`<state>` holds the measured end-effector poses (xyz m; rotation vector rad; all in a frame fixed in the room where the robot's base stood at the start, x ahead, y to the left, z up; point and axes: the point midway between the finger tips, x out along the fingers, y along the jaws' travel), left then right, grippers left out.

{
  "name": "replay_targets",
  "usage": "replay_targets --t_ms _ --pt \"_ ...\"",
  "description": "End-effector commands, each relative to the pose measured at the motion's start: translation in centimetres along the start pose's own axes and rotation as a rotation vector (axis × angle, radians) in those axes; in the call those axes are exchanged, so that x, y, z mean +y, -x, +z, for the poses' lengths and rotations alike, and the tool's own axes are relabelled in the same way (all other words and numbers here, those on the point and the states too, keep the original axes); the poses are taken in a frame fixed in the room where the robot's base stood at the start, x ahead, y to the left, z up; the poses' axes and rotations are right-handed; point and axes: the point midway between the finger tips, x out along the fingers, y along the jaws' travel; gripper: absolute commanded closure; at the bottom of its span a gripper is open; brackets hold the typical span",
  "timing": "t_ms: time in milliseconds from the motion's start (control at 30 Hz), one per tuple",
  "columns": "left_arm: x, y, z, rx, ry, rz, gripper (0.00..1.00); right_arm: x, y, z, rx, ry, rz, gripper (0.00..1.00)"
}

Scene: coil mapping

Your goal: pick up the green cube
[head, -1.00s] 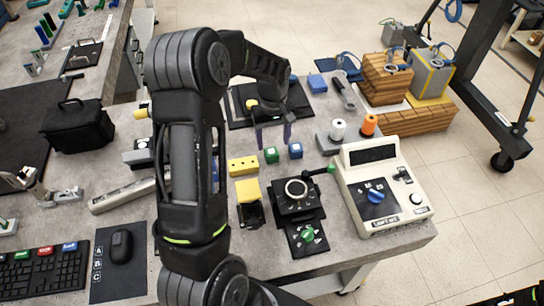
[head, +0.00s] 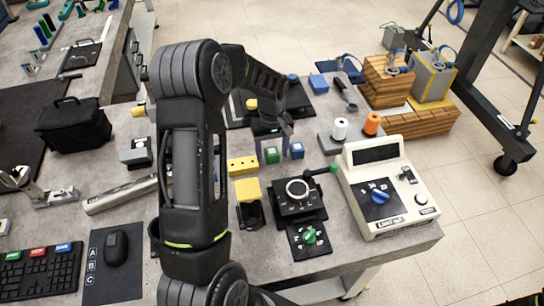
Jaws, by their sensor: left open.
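The green cube (head: 272,155) stands on the grey bench, just behind the stove-like black dial box and beside the yellow block. My left gripper (head: 274,151) is open and points down at the green cube. One finger shows at the cube's left side and the other behind its right side, near the blue cube. I cannot tell whether the fingers are fully around the cube or touching it. My right gripper is not in view.
A blue cube (head: 297,150) stands close on the right of the green cube. A yellow block with holes (head: 243,166) is close on the left. The black dial box (head: 299,196) is in front, and a white control box (head: 388,190) is farther right.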

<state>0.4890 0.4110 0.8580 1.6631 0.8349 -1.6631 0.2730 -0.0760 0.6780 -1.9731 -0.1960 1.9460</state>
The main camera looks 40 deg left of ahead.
Motion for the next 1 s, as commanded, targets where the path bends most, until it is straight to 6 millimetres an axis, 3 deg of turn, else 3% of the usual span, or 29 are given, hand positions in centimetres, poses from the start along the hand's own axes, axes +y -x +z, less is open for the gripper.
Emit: replay_targets --t_ms 433,1000 --pt "-0.01 0.07 0.00 0.000 0.000 0.000 0.39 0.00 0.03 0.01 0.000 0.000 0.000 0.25" --pt "-0.01 0.07 0.00 0.000 0.000 0.000 0.86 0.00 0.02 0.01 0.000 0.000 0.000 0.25"
